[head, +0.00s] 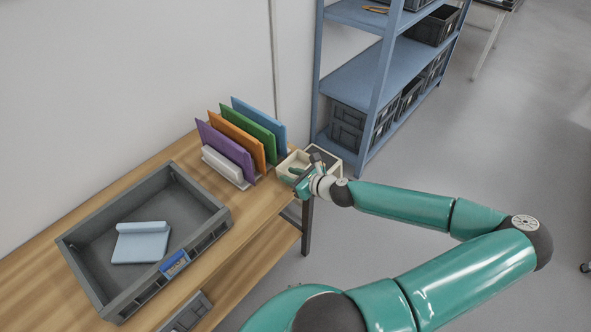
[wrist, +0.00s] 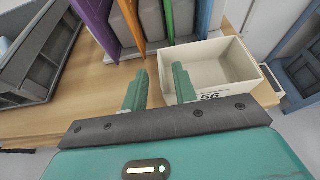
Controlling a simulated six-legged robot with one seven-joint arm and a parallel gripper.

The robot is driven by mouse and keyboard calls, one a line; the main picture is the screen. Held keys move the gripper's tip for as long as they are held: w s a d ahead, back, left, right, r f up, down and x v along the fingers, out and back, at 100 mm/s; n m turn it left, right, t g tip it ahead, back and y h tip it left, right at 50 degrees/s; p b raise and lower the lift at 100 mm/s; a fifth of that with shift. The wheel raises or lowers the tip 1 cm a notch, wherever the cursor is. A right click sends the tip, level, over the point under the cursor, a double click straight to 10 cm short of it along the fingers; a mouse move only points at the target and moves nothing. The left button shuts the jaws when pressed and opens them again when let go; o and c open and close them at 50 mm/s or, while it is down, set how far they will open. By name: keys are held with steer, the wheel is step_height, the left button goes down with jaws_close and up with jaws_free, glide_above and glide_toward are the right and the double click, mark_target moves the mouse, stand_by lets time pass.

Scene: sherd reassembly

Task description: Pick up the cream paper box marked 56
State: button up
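The cream paper box (wrist: 218,68) is open-topped and looks empty inside. It bears a label reading 56 on its near side, partly hidden by my gripper in the wrist view. My gripper (head: 296,178) also shows at the box in the head view.
Coloured upright panels (head: 242,138) in a white rack stand left of the box. A grey crate (head: 80,245) holding a pale blue item (head: 140,243) stands on the table (head: 255,205) at left. A blue shelf (head: 370,80) with dark bins stands behind the box.

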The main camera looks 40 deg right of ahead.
steer(key=shift+x, duration=1.1)
jaws_close()
steer(key=shift+w+r, duration=0.1)
steer(key=shift+r, duration=0.05)
